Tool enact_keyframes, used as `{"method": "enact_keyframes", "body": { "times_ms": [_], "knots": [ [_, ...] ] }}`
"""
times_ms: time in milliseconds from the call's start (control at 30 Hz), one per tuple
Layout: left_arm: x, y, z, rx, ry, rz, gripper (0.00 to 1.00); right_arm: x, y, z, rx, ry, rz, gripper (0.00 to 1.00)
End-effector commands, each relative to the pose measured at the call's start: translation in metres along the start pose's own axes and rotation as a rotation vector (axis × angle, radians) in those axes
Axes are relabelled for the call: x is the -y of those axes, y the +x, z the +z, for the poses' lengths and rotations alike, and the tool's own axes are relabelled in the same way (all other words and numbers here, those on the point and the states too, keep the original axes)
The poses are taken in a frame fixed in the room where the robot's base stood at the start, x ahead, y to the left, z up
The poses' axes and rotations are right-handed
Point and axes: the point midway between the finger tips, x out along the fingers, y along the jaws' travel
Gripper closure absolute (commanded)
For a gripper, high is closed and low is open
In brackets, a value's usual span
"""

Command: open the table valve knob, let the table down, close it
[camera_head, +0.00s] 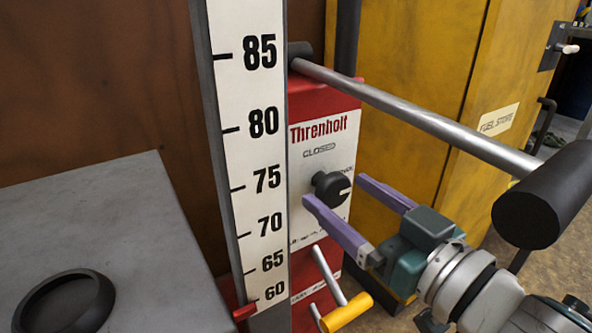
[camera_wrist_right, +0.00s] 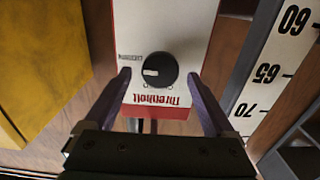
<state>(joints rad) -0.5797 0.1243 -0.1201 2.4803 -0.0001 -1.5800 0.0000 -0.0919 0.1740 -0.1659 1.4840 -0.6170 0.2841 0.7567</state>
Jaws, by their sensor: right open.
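The valve knob (camera_head: 332,188) is black and round, on the white panel of the red Threnholt unit (camera_head: 318,92). Its white mark points right in the head view; the word CLOSED stands above it. My right gripper (camera_head: 336,191) is open, its purple fingers pointing at the panel. In the right wrist view the knob (camera_wrist_right: 160,70) lies between the two fingertips (camera_wrist_right: 159,76), with a gap on each side. The grey table (camera_head: 110,220) is at the left. A red pointer (camera_head: 244,312) sits just below the 60 mark of the height scale (camera_head: 252,150). My left gripper is out of view.
A steel bar (camera_head: 420,115) with a black grip (camera_head: 543,195) crosses above my right gripper. A lever with a yellow handle (camera_head: 347,312) sticks out below the knob. A yellow fuel store cabinet (camera_head: 425,50) stands behind. A black ring (camera_head: 65,303) is on the table.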

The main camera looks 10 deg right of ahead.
Motion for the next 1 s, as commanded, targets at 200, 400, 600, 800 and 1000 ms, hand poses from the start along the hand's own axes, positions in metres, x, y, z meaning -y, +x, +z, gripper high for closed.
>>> {"method": "enact_keyframes", "body": {
  "times_ms": [200,400,600,800,1000],
  "knots": [
    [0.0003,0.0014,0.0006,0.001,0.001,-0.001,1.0,0.0003,0.0053,-0.0002,0.001,-0.001,0.0,0.11],
    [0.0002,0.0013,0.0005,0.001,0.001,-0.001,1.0,0.0002,0.005,-0.0003,0.001,-0.001,0.0,0.2],
    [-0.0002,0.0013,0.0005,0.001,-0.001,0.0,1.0,0.0001,0.0049,-0.0003,0.001,-0.001,0.0,0.42],
    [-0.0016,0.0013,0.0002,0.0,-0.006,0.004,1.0,0.0001,0.0048,-0.0003,0.001,-0.001,0.0,0.65],
    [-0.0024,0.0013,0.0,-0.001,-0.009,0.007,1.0,0.0002,0.0048,-0.0003,0.0,-0.001,0.0,0.87]
  ]
}}
